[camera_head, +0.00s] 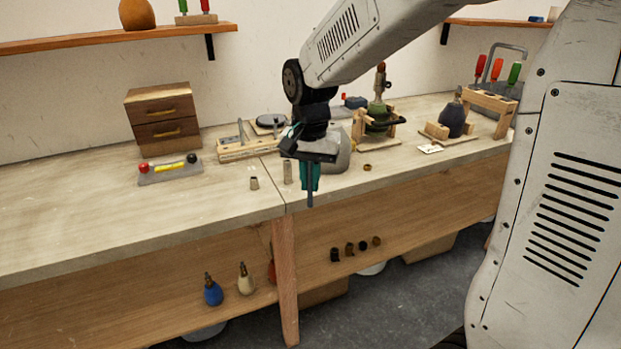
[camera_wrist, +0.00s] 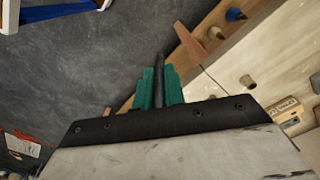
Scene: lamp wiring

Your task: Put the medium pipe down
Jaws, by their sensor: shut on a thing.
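My gripper (camera_head: 310,180) has teal fingers and is shut on a slim dark pipe, the medium pipe (camera_head: 311,198). The pipe hangs upright, with its lower end below the fingers, in front of the bench's front edge in the head view. A short light pipe (camera_head: 254,183) and a taller one (camera_head: 287,172) stand on the workbench (camera_head: 215,215), left of my gripper.
A wooden rack (camera_head: 240,152) is behind the standing pipes. A small brass ring (camera_head: 367,167) lies to the right. A holder with a green lamp body (camera_head: 378,118) and a dark lamp body (camera_head: 452,120) stand farther right. Bare bench top lies at the front left.

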